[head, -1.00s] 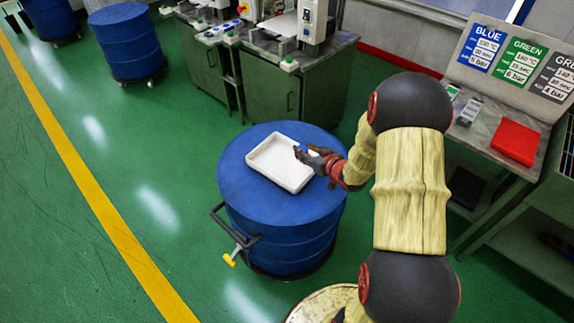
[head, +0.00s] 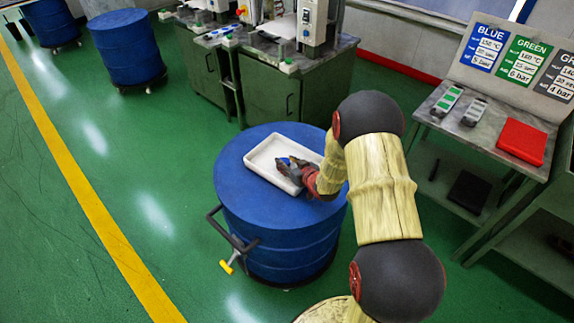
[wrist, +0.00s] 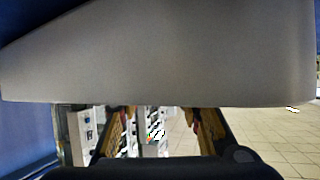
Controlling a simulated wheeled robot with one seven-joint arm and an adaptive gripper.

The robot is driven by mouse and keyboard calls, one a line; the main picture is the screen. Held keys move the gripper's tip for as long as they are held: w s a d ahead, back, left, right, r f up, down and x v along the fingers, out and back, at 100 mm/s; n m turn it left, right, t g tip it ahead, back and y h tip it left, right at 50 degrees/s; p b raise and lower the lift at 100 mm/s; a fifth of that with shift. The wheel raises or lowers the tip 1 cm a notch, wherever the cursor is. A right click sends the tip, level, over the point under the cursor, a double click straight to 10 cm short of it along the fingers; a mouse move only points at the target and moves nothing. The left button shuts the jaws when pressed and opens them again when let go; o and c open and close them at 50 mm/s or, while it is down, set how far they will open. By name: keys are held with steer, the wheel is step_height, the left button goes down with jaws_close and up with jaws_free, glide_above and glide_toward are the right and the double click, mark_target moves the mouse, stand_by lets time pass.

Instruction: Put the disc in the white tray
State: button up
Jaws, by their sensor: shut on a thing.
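The white tray (head: 262,154) lies on top of a blue drum (head: 240,190) in the head view. My gripper (head: 286,165) reaches in from the right, its fingertips over the inside of the tray. It is shut on the disc, of which only a small blue patch (head: 283,161) seems to show at the fingertips. The gap between disc and tray floor cannot be judged. In the wrist view a large pale surface (wrist: 170,60), probably the tray's, fills the upper half. Parts of my gripper (wrist: 165,125) show below it; the disc cannot be made out there.
A bench (head: 445,120) with a red block (head: 521,141) and small devices stands at the right. Green machine cabinets (head: 270,90) stand behind. Open green floor lies to the left.

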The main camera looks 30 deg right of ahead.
steer(key=shift+r, duration=0.1)
steer(key=o, duration=1.3)
steer(key=shift+o, duration=0.2)
